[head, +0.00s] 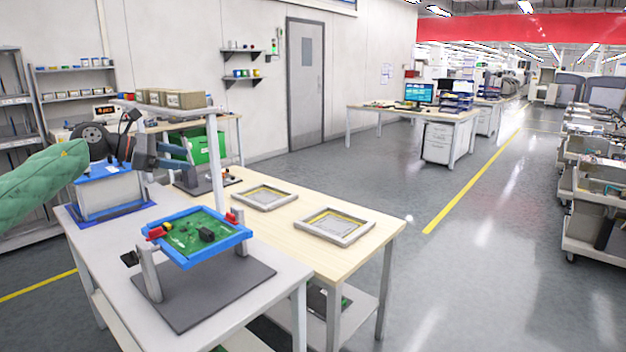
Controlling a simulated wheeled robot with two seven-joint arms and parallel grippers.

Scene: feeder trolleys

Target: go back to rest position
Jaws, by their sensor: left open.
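My left arm in its green padded sleeve comes in from the left. My left gripper (178,156) is open, with nothing visible between its fingers. In the picture it is above and right of a white and blue box (110,194) and up-left of a green circuit board in a blue frame (203,237). How high it is above the benches is hard to tell. My right gripper is not in view.
The board's holder stands on a dark mat (222,300) on the white bench (95,250). Two grey trays (350,238) lie on the wooden table (375,222). A white post (216,170) rises just right of the gripper. Trolleys (590,252) line the right; the floor between is clear.

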